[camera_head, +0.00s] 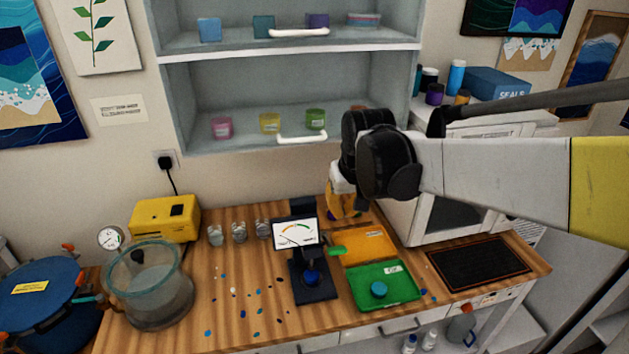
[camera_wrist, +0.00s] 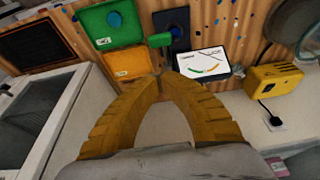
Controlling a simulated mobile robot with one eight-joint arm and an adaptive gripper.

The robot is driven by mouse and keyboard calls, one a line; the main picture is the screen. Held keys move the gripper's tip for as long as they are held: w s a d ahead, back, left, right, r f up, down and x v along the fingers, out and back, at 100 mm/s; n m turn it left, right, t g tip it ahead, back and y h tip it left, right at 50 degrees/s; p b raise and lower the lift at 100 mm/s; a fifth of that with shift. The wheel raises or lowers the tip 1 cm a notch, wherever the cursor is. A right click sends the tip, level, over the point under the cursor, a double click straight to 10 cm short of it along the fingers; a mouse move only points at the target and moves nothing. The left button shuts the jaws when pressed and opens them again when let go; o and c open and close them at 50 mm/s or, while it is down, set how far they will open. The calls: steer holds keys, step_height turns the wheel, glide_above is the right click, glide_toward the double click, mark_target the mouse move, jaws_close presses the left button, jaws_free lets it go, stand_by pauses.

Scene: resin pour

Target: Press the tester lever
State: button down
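The tester is a dark stand with a white gauge screen (camera_head: 295,232) and a black base (camera_head: 315,292) holding a round blue piece (camera_head: 311,277). Its green-tipped lever (camera_head: 336,251) sticks out to the right, below the screen. In the wrist view the lever (camera_wrist: 160,40) lies just beyond my fingertips, beside the screen (camera_wrist: 202,66). My gripper (camera_head: 346,216) has yellow fingers and hangs above and behind the lever, apart from it. In the wrist view the fingertips (camera_wrist: 163,78) meet with nothing between them.
An orange tray (camera_head: 365,246) and a green tray (camera_head: 401,291) with a teal disc (camera_head: 379,290) lie right of the tester. Small cups (camera_head: 239,232) stand left of it. A glass chamber (camera_head: 150,290) and a yellow box (camera_head: 165,218) are further left. A white oven (camera_head: 436,213) stands at right.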

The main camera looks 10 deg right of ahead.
steer(key=b, duration=0.2)
glide_above(340, 247)
steer(key=w, duration=0.2)
step_height(340, 247, down, 7)
steer(key=shift+s+f, duration=0.4)
steer(key=shift+f, duration=0.2)
steer(key=shift+s+f, duration=0.35)
steer(key=shift+f, duration=0.25)
steer(key=shift+s+f, duration=0.35)
steer(key=shift+f, duration=0.2)
steer(key=shift+f, duration=0.1)
steer(key=shift+s+f+t+b, duration=0.2)
steer(key=shift+s+t+b, duration=0.1)
steer(key=shift+b, duration=0.2)
steer(key=shift+f, duration=0.1)
